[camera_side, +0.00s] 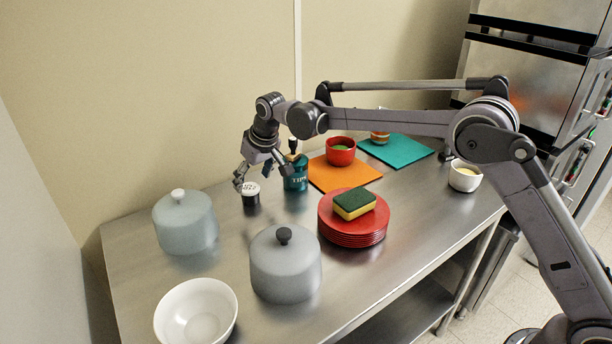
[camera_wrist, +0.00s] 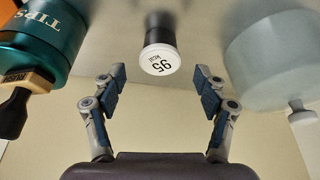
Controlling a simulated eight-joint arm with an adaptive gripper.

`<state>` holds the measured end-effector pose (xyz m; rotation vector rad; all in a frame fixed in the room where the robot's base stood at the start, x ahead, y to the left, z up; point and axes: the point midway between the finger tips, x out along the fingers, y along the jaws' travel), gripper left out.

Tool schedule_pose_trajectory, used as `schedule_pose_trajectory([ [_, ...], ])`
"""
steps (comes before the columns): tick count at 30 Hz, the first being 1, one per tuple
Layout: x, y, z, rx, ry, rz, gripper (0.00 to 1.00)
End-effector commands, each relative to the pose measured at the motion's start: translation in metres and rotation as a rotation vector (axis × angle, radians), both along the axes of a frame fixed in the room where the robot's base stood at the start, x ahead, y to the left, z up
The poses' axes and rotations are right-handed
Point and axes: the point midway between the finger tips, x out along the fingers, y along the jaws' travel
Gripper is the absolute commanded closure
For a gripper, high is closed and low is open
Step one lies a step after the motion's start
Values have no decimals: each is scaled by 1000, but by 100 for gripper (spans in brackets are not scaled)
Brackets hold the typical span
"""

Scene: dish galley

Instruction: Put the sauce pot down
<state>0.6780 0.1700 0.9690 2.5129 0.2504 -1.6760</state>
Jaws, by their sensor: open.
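A small dark pot with a white, lettered lid (camera_side: 251,188), which I take as the sauce pot, stands upright on the steel table (camera_side: 225,270). In the wrist view the pot's lid (camera_wrist: 160,60) faces me, marked "95", beyond and roughly midway between the fingers. My gripper (camera_side: 262,171) is open above the pot. In the wrist view my gripper (camera_wrist: 159,82) shows both fingers spread wide, with clear gaps to the pot and nothing held.
A teal "TIPS" jar (camera_side: 296,181) is close at right. Two lidded grey pots (camera_side: 185,225) (camera_side: 286,272) and a white bowl (camera_side: 196,312) are nearer. Red plates (camera_side: 350,236) carry a sponge (camera_side: 354,204). A red bowl (camera_side: 340,152) sits on an orange mat (camera_side: 345,180).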

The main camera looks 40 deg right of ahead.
Motion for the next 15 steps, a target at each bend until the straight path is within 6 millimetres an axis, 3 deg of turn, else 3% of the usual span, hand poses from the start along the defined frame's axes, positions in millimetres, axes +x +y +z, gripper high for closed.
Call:
schedule_pose_trajectory([
  [6,-17,-3,40,0,0,0,27],
  [15,-28,-6,67,0,0,0,27],
])
